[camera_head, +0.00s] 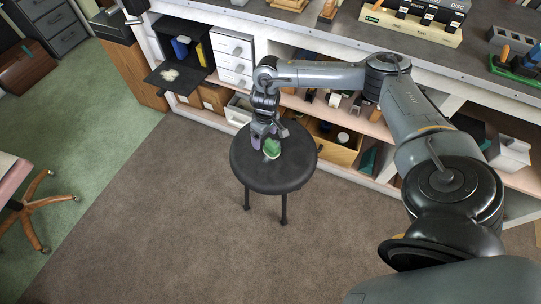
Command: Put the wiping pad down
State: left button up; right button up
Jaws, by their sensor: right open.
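The wiping pad (271,148) looks like a small green piece with a pale edge. It is at the top of the round black stool (290,174), near the middle of the seat. My right gripper (264,141) points down over the stool with its jaws open, right at the pad. A purple patch shows beside the pad at the fingers; I cannot tell what it is. The fingers partly hide the pad, and I cannot tell whether they touch it. My left gripper is not in view.
A workbench with shelves runs behind the stool, with white drawers (232,57) and an open black cabinet (184,52). A wooden drawer (336,146) is close behind the stool's right side. The brown carpet (190,230) in front is clear. A wheeled chair (35,205) stands at left.

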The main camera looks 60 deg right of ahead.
jog(key=w+a+f+n+t+y, duration=0.15)
jog(key=a+n, duration=0.25)
jog(key=a, duration=1)
jog(key=a+f+n+t+y, duration=0.1)
jog(key=a+f+n+t, duration=0.2)
jog(key=a, duration=1)
jog(key=s+a+r+n+t+y, duration=0.1)
jog(key=s+a+r+t, duration=0.15)
jog(key=a, duration=0.65)
jog(key=s+d+r+m+g+h, duration=0.1)
jog(key=s+d+r+m+g, duration=0.1)
jog(key=s+d, duration=0.3)
jog(key=s+d+r+m+g+h, duration=0.2)
jog(key=s+d, duration=0.4)
jog(key=s, duration=0.4)
jog(key=shift+s, duration=0.25)
jog(key=shift+h, duration=0.25)
jog(key=shift+a, duration=0.1)
